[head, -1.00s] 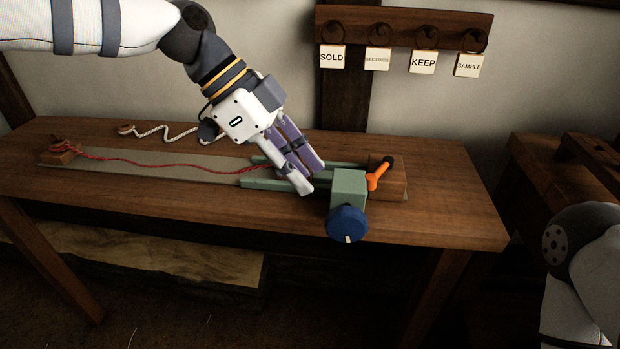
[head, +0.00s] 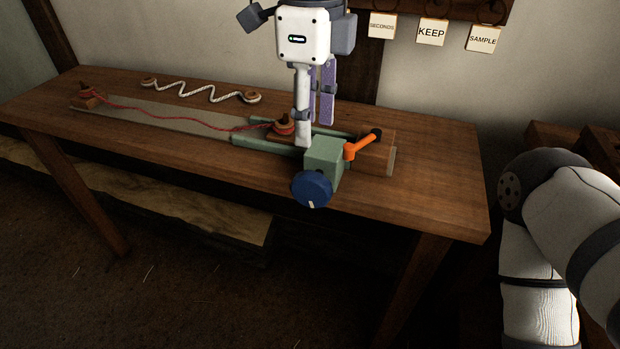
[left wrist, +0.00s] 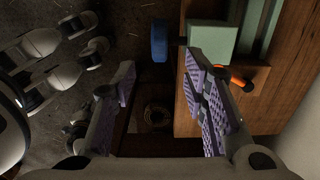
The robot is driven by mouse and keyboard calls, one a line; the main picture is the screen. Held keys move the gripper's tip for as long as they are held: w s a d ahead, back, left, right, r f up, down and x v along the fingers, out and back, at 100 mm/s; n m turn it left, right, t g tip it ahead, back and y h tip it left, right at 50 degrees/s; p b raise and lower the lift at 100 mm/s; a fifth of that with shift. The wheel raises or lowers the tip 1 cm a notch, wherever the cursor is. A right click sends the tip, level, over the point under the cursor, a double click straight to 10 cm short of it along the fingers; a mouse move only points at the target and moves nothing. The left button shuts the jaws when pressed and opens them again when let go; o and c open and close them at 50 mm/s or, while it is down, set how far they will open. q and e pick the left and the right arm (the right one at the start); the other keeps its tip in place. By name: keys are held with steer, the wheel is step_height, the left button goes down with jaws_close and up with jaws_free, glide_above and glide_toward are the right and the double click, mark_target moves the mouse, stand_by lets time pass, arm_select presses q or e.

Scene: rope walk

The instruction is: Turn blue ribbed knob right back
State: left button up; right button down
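The blue knob (head: 311,188) sits on the front of a green block (head: 325,155) at the table's front edge. A short white mark shows low on its face. My left gripper (head: 314,136) points down just behind and above the green block, apart from the knob as far as I can tell. In the left wrist view its fingers (left wrist: 160,64) with purple pads are spread and empty. The knob (left wrist: 159,40) shows there beyond the gap, edge-on, beside the green block (left wrist: 212,40). My right arm is at the right of the head view; its gripper is not seen.
An orange lever (head: 361,147) stands right of the green block. A red cord (head: 170,119) runs along the grey strip to a wooden post (head: 282,131). A white rope (head: 205,91) lies behind. Label tags hang on the wall. Space before the knob is free.

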mark_target(308, 173)
arm_select(q)
steer(key=f, duration=1.1)
steer(key=shift+a+f, duration=0.2)
steer(key=shift+f, duration=0.1)
jaws_close()
